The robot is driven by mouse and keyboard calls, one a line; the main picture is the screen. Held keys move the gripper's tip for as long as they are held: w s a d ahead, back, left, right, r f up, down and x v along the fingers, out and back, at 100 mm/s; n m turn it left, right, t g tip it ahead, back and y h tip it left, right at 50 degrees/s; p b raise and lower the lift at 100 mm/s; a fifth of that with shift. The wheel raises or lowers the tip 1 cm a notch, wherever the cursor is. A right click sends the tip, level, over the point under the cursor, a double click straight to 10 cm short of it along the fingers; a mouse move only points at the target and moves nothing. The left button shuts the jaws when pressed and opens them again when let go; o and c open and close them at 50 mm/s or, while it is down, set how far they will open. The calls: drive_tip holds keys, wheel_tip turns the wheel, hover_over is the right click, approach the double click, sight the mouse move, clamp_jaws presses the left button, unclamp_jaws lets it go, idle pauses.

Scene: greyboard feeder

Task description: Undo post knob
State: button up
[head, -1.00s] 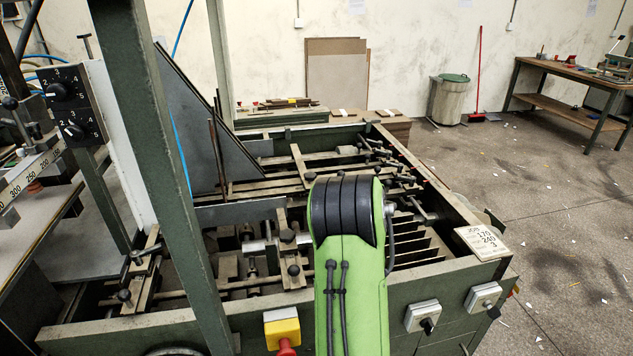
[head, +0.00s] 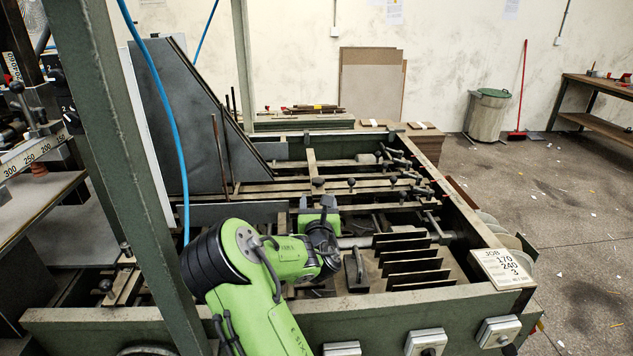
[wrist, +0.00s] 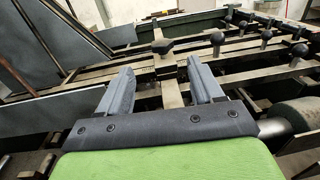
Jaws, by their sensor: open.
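A black lobed knob (wrist: 162,45) stands on a pale lengthwise bar, straight ahead of the gap between my fingers in the wrist view. In the head view it appears as a small dark knob (head: 318,183) beyond my gripper. My gripper (wrist: 160,70) is open, with two grey fingers apart and nothing between them; it is short of the knob and not touching it. In the head view my gripper (head: 318,203) is over the feeder frame, partly hidden by my green wrist. Several round black knobs (wrist: 218,38) stand on the crossbars to the right. No label tells which is the post knob.
The dark green feeder frame (head: 445,307) surrounds bars and upright plates (head: 415,265). A job card (head: 503,268) lies on its right corner. A sloped grey panel (head: 190,110) and a green upright (head: 130,180) stand left.

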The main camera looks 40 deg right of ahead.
sight(318, 184)
drive_tip(key=b+x, duration=0.1)
drive_tip(key=x, duration=1)
drive_tip(key=shift+w+d+f, duration=0.15)
drive_tip(key=shift+w+d, duration=0.05)
drive_tip(key=shift+d, duration=0.1)
drive_tip(key=c, duration=1)
drive_tip(key=shift+o, duration=0.2)
drive_tip(key=shift+p, duration=0.35)
